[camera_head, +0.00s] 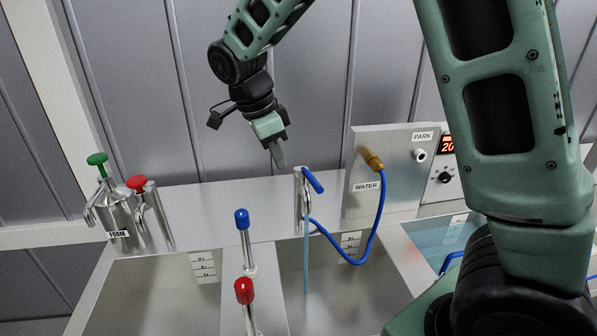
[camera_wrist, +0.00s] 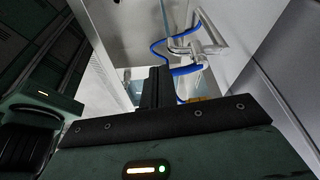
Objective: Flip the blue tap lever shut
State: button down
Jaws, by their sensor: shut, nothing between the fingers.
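The blue tap lever (camera_head: 313,181) sits on top of a metal tap (camera_head: 298,202) on the ledge behind the sinks, slanting down to the right. A thin pale blue stream (camera_head: 306,258) runs down from the tap into the right basin. My gripper (camera_head: 279,160) is shut and empty, pointing down, above and left of the lever in the picture and apparently apart from it. In the wrist view, my shut fingers (camera_wrist: 155,87) stand in front of a pale metal tap (camera_wrist: 198,42).
A blue hose (camera_head: 377,225) loops from the tap to a brass fitting (camera_head: 373,160) on the WATER panel. A blue-topped post (camera_head: 242,219) and a red-topped post (camera_head: 244,291) stand at the basin divider. A FOAM canister (camera_head: 121,215) stands at left.

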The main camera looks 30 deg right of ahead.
aim_at(313, 181)
jog(key=s+d+f+p, duration=0.1)
jog(key=d+f+p, duration=0.2)
jog(key=d+f, duration=0.2)
jog(key=shift+s+d+f, duration=0.15)
jog(key=shift+d+f, duration=0.05)
jog(key=shift+f, duration=0.3)
